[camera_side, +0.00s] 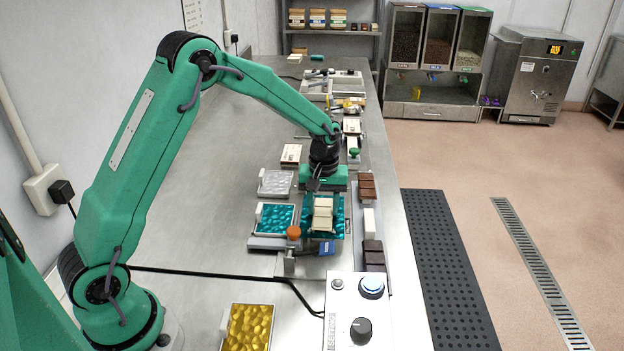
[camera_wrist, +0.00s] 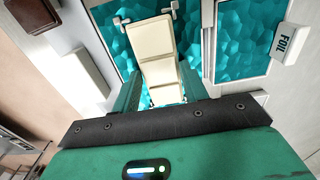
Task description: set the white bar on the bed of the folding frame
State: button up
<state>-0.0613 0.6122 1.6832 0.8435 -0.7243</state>
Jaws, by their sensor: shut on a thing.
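The white bar (camera_side: 322,216) is cream, segmented and held over the teal foil-covered bed of the folding frame (camera_side: 339,224). In the wrist view the bar (camera_wrist: 156,47) lies lengthwise between my fingers, with teal foil (camera_wrist: 110,42) of the frame bed around it. My gripper (camera_wrist: 160,88) is shut on the near end of the bar. In the side view my gripper (camera_side: 324,186) is at the far end of the frame, its fingertips largely hidden. I cannot tell whether the bar touches the foil.
Brown bars (camera_side: 367,187), a white block (camera_side: 369,221) and dark bars (camera_side: 374,255) line the right side. A teal foil tray (camera_side: 276,219) and an orange knob (camera_side: 293,232) are left. A control box (camera_side: 352,315) stands in front. The left bench is mostly clear.

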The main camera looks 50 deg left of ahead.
jog(key=shift+f, duration=0.1)
dwell(0.7)
jog(key=o, duration=1.1)
jog(key=shift+c, duration=0.2)
notch_tip(320, 180, up, 7)
jog(key=shift+r, duration=0.4)
